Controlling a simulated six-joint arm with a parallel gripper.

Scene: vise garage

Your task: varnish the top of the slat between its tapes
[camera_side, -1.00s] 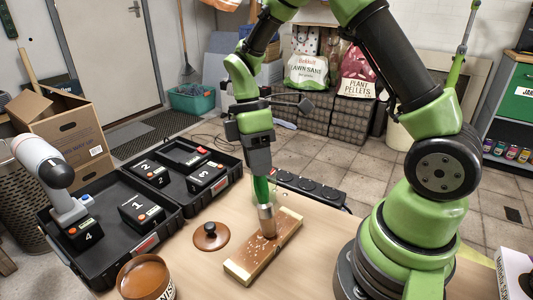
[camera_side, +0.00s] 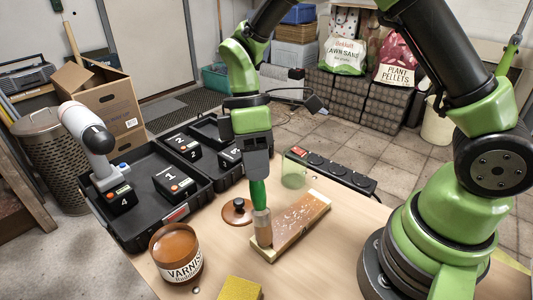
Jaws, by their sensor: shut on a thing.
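The wooden slat (camera_side: 297,222) lies aslant on the table, with pale tape at its far end (camera_side: 319,196) and a pale near end (camera_side: 264,254). Its top is glossy reddish brown with whitish streaks and specks. My gripper (camera_side: 258,176) is shut on the green handle of a brush (camera_side: 259,194) and holds it upright. The bristles are down at the near end of the slat, close to the tape there; contact cannot be told for sure. The open varnish jar (camera_side: 183,269) stands to the left, full of brown.
A yellow sponge (camera_side: 239,289) lies at the front edge. A power strip (camera_side: 332,173) and a see-through green cup (camera_side: 293,174) are behind the slat.

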